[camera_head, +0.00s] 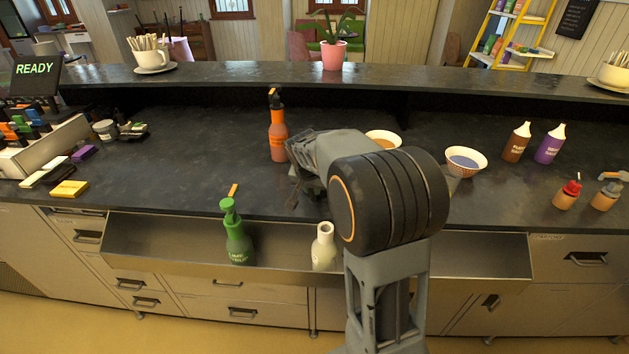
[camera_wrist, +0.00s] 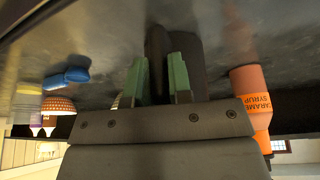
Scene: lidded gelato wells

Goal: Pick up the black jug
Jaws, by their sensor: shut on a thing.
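In the wrist view, the green fingers of my gripper (camera_wrist: 159,76) are closed on a dark upright part of a black thing, which looks like the black jug (camera_wrist: 157,42). Its full shape is hidden by the fingers and palm. In the head view my arm covers the jug, and only the grey side of my gripper (camera_head: 303,183) shows, low over the dark counter near the orange bottle. I cannot tell whether the jug touches the counter.
An orange caramel syrup bottle (camera_head: 278,135) stands close by; it is also in the wrist view (camera_wrist: 252,95). Bowls (camera_head: 466,161) stand right of my arm. An open drawer (camera_head: 165,248) below holds a green bottle (camera_head: 237,240) and a cream bottle (camera_head: 323,250). The counter's left-middle is clear.

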